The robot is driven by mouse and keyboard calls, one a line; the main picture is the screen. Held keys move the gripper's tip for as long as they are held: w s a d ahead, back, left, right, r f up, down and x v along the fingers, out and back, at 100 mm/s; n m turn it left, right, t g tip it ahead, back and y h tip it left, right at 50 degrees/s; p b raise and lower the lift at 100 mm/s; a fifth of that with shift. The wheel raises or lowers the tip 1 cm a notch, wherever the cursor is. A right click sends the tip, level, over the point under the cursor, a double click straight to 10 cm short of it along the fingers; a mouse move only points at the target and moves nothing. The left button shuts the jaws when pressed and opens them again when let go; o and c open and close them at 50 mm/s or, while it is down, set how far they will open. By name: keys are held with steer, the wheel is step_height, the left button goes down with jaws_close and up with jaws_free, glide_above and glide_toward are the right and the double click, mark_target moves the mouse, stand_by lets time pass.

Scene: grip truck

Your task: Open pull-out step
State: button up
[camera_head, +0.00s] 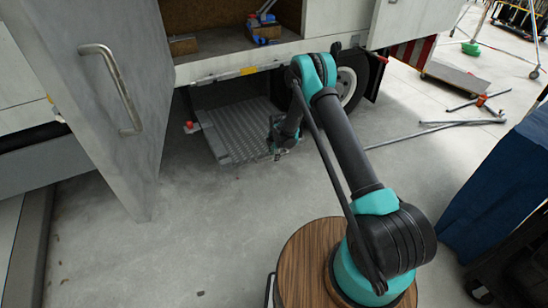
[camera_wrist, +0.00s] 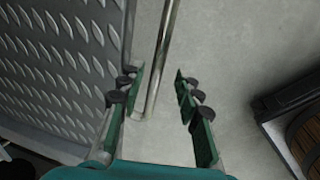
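The pull-out step, a grey diamond-plate panel (camera_head: 235,130), sits low under the truck body in the head view. In the wrist view its plate (camera_wrist: 60,65) fills the left side. A thin metal bar (camera_wrist: 165,50) runs beside the plate, and its lower end lies between my fingers, nearer the left one. My gripper (camera_head: 278,152) is at the step's right front corner in the head view, small and partly hidden by my wrist. In the wrist view my gripper (camera_wrist: 160,90) is open, with a clear gap between its fingers. I cannot tell whether a finger touches the bar.
An open grey truck door with a handle (camera_head: 115,88) stands at the left. A truck wheel (camera_head: 347,88) is right of the step. Metal poles (camera_head: 440,128) lie on the floor at the right, near a blue-covered object (camera_head: 500,185). The floor before the step is clear.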

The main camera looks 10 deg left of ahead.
step_height(320, 180, up, 11)
steer(key=s+d, duration=0.1)
steer(key=shift+s+d, duration=0.15)
steer(key=shift+s, duration=0.2)
steer(key=shift+f, duration=0.1)
steer(key=s+d+r+m+t, duration=0.1)
steer(key=s+d+r+m, duration=0.55)
steer(key=d+r, duration=0.35)
steer(key=s+d+r+m, duration=0.6)
steer(key=s+d+r, duration=0.2)
steer(key=r, duration=0.4)
steer(key=s+d+m, duration=0.5)
steer(key=s+m, duration=0.1)
steer(key=s, duration=0.5)
steer(key=s+d+r+m+t+h, duration=0.1)
steer(key=s+d+m, duration=0.5)
steer(key=s, duration=0.6)
steer(key=shift+d, duration=0.15)
